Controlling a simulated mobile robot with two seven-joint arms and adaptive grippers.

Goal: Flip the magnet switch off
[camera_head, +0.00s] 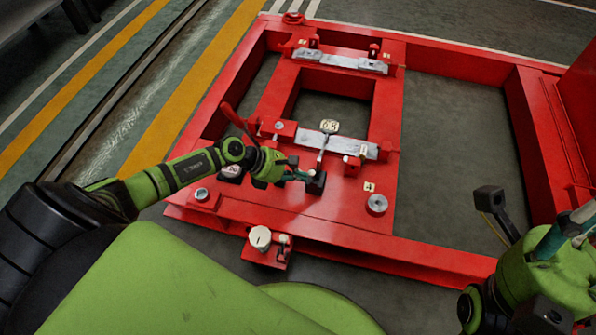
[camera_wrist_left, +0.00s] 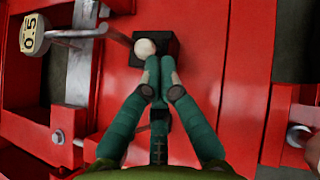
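The magnet base is a small black block (camera_head: 317,183) on the red frame; it also shows in the left wrist view (camera_wrist_left: 172,47). A pale round knob (camera_wrist_left: 145,48) sits on the block's near left side. A rod runs from the block toward a round dial marked 0.5 (camera_head: 330,126), also in the left wrist view (camera_wrist_left: 33,35). My left gripper (camera_head: 303,176) is at the block. Its teal fingertips (camera_wrist_left: 160,68) are together, beside the knob, with nothing visible between them. Contact with the knob is unclear. My right gripper (camera_head: 566,228) is far right, away from the block, partly cut off.
The red frame (camera_head: 270,205) has raised silver bars (camera_head: 340,62), bolts and small number labels. A red lever (camera_head: 234,116) rises near my left wrist. A white-topped knob (camera_head: 260,238) sits on the front edge. The frame's right opening is clear floor.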

